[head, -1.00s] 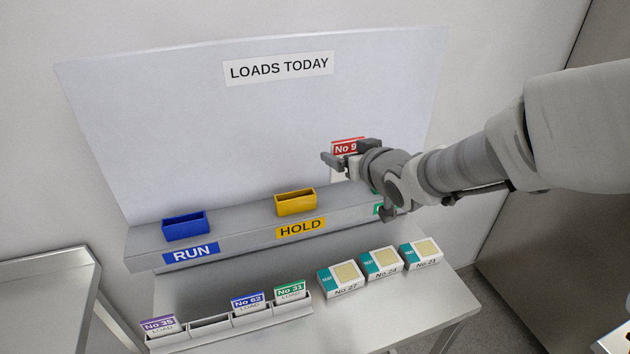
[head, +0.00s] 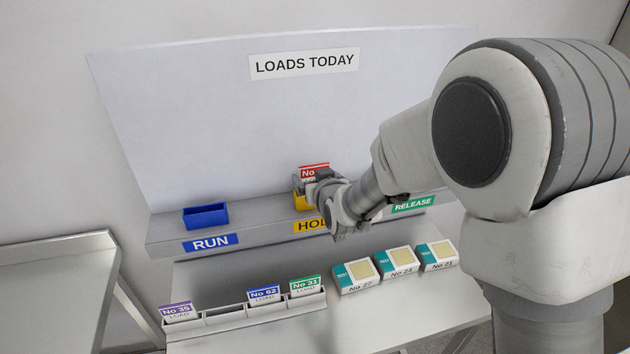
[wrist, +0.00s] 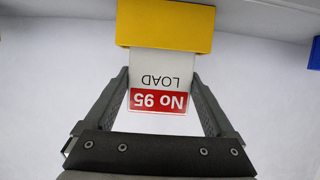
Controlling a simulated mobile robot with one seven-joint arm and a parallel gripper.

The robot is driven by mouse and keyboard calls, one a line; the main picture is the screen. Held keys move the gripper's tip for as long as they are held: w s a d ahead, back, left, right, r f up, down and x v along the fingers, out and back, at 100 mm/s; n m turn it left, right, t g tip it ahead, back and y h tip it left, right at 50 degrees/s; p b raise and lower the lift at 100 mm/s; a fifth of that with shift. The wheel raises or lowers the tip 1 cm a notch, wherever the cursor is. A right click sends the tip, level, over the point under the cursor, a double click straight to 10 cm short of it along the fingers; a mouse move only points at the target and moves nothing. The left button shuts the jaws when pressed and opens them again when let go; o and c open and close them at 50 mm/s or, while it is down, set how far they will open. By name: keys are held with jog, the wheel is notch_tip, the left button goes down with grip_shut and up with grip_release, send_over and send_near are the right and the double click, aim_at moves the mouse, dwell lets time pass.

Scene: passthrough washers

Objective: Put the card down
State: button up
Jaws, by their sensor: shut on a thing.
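The card, white with a red "No 95" band, shows in the head view (head: 313,171) and upside down in the wrist view (wrist: 162,80). My gripper (head: 313,187) is shut on the card, with one finger along each side edge in the wrist view. The card stands upright at the yellow holder (head: 299,201) above the HOLD label. In the wrist view the yellow holder (wrist: 165,25) covers the card's lower end, which appears to be in its slot. How deep it sits cannot be told. My gripper hides much of the holder in the head view.
The blue holder (head: 206,215) above RUN is empty. My arm hides the place above the RELEASE label (head: 413,204). A rack (head: 245,314) with several cards and three TEST boxes (head: 398,262) stand in front, below the ledge. The board rises behind.

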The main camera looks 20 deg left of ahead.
jog(key=shift+f, duration=0.8)
jog(key=shift+f+b, duration=0.2)
jog(key=shift+b, duration=0.1)
jog(key=o, duration=1)
jog(key=shift+o, duration=0.2)
